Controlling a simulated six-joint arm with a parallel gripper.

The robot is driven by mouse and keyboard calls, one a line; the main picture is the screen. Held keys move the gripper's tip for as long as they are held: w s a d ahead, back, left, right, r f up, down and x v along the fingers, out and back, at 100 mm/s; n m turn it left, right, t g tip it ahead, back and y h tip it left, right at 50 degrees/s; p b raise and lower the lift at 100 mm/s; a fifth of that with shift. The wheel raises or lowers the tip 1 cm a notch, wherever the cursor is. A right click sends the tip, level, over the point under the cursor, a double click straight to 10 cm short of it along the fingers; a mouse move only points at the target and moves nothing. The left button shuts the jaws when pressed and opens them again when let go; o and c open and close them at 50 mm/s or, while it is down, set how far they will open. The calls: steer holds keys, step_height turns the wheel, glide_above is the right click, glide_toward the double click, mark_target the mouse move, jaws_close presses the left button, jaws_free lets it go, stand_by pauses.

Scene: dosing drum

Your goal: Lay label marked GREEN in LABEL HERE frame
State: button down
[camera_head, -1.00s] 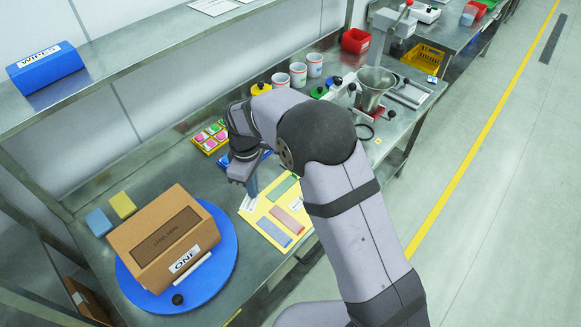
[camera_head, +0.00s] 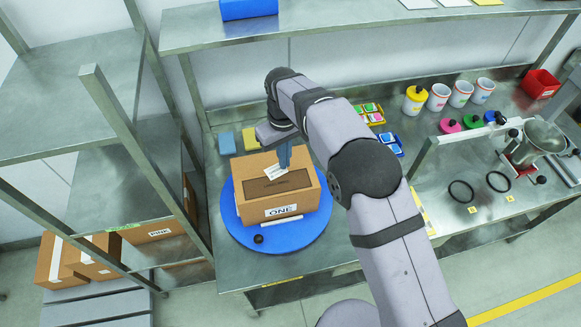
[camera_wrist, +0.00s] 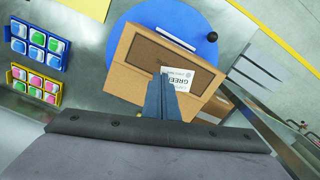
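The cardboard box (camera_head: 258,198) sits on a blue turntable; it also shows in the wrist view (camera_wrist: 128,72). On its top is the dark brown LABEL HERE frame (camera_head: 290,181), also seen in the wrist view (camera_wrist: 143,48); its lettering is mostly unreadable now. My gripper (camera_head: 284,166) points down over the far part of the box top, shut on a white label (camera_head: 272,172). In the wrist view the word GREEN reads on this label (camera_wrist: 184,78), beside my finger tips (camera_wrist: 161,78).
The blue turntable (camera_head: 231,221) has a dark knob (camera_head: 258,239) at its front. Blue (camera_head: 226,143) and yellow (camera_head: 251,140) blocks lie behind the box. Trays of coloured pieces (camera_head: 390,143) are to the right. A shelf (camera_head: 330,30) runs above the bench.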

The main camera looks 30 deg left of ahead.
mark_target(286, 182)
steer(key=shift+s+d+r+m, duration=0.1)
steer(key=shift+s+d+m, duration=0.1)
steer(key=shift+m, duration=0.8)
steer(key=shift+d+m, duration=0.1)
steer(key=shift+m, duration=0.8)
steer(key=shift+f, duration=0.2)
steer(key=shift+f+b, duration=1.7)
steer(key=shift+f, duration=0.25)
steer(key=shift+f+b, duration=0.45)
steer(key=shift+f, duration=0.55)
steer(key=shift+f, duration=0.3)
steer(key=c, duration=2.5)
jaws_free()
steer(key=o, duration=1)
steer(key=shift+c, duration=0.2)
